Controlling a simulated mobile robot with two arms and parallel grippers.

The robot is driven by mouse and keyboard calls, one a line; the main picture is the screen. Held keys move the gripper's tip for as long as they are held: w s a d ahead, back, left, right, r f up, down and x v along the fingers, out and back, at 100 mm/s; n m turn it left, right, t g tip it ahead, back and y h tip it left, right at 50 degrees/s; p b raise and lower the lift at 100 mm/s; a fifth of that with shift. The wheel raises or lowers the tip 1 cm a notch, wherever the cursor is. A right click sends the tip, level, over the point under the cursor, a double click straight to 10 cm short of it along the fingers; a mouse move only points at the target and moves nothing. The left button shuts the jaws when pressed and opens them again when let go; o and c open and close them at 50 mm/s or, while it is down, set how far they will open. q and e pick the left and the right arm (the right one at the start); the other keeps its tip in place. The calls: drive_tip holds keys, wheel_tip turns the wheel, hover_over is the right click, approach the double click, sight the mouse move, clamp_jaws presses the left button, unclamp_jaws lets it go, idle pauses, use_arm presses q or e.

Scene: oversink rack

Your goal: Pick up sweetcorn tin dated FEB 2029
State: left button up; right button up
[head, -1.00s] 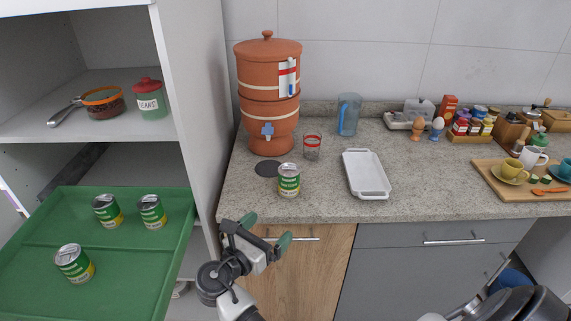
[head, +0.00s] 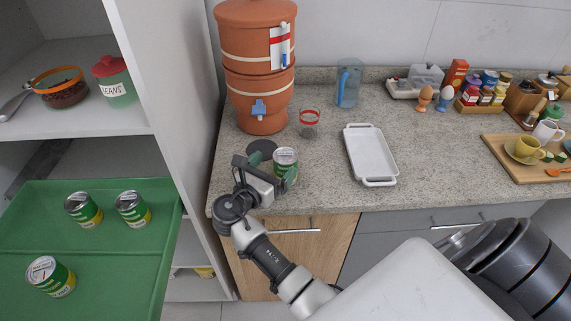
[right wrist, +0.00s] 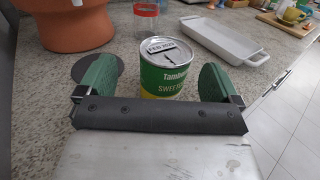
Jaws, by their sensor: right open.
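A sweetcorn tin (head: 286,161) with a green and yellow label stands upright on the counter. In the right wrist view this tin (right wrist: 165,72) shows a date tag that reads FEB 2029 on its lid. My right gripper (head: 273,170) is open at the tin, and its green fingers stand on either side of it, with gaps in the wrist view. Three similar tins stand in the green tray at left: a back left one (head: 83,210), a back right one (head: 132,209) and a front one (head: 50,277). Their dates are too small to read. My left gripper is not in view.
A terracotta water dispenser (head: 258,95), a dark round mat (head: 262,147) and a red-banded glass (head: 309,122) stand behind the tin. A white dish (head: 371,155) is to its right. The green tray (head: 110,255) juts out from the cabinet. Counter between tin and dish is clear.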

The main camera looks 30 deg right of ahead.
sight(286, 155)
drive_tip(key=x, duration=0.1)
drive_tip(key=p+x, duration=0.1)
drive_tip(key=x, duration=0.2)
drive_tip(key=shift+s+d+r, duration=0.3)
drive_tip(key=shift+d, duration=0.05)
drive_tip(key=shift+w+d+f, duration=0.1)
drive_tip(key=shift+d, duration=0.1)
drive_tip(key=c, duration=1.1)
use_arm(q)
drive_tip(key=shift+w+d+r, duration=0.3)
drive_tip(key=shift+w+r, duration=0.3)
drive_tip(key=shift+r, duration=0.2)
use_arm(e)
drive_tip(key=shift+c, duration=0.2)
